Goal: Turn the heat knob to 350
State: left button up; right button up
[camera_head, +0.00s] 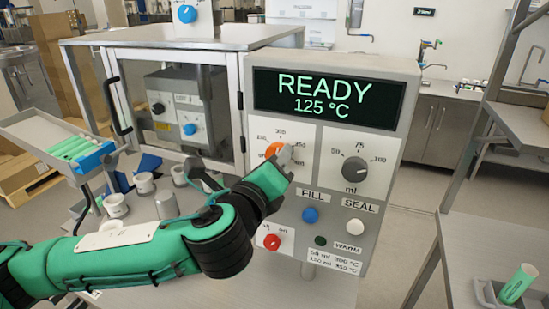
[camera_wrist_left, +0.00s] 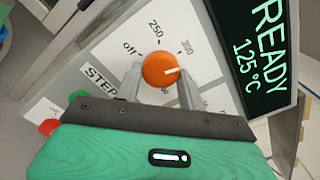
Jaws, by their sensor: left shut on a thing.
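The orange heat knob (camera_head: 273,149) is on the white front panel of the machine, left of the grey ml knob. My left gripper (camera_head: 284,158) is at it, with its fingers over the knob's right side in the head view. In the left wrist view, the fingers (camera_wrist_left: 159,80) are shut on opposite sides of the knob (camera_wrist_left: 160,69). Its white mark points right, past the 300 label. The label on that side is hidden by a finger. The display (camera_head: 328,97) reads READY and 125 °C. My right gripper is not in view.
The ml knob (camera_head: 355,169) is close to the right of my fingers. Below are a blue FILL button (camera_head: 310,215), a white SEAL button (camera_head: 355,227) and a red knob (camera_head: 272,242). White cups (camera_head: 116,205) stand left of the machine, near my left arm.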

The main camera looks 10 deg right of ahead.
pick_arm(q)
jog(key=m+p, duration=0.1)
jog(key=m, duration=0.7)
jog(key=shift+a+f+m, duration=0.1)
jog(key=shift+f+m, duration=0.05)
jog(key=shift+m, duration=0.25)
dwell(0.4)
jog(key=o, duration=0.9)
jog(key=shift+w, duration=0.1)
jog(key=shift+o, duration=0.2)
